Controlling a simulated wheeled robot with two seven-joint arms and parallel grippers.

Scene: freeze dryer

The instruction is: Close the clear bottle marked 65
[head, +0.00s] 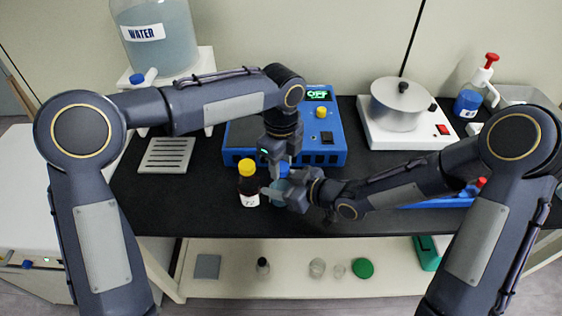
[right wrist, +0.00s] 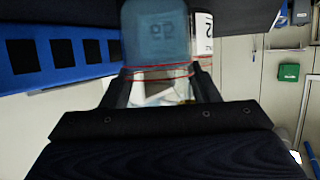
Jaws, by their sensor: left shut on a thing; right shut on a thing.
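The clear bottle marked 65 (right wrist: 155,35) is bluish and shows upside down in the right wrist view, with red lines around it. In the head view only part of it (head: 277,202) shows, standing near the bench's front edge. My right gripper (head: 271,191) is shut on it from the right; its fingers (right wrist: 163,85) lie on either side of the bottle. A blue cap (head: 284,168) sits above the bottle. My left gripper (head: 275,170) reaches down from above and is shut on the cap. I cannot tell whether the cap is seated, as the grippers hide the neck.
A dark bottle with a yellow cap, labelled 72 (head: 248,187), stands close on the left. A blue device (head: 330,152) is behind. A hot plate (head: 372,137) with a pot and a blue rack (head: 430,204) are to the right. The bench left of the bottles is mostly clear.

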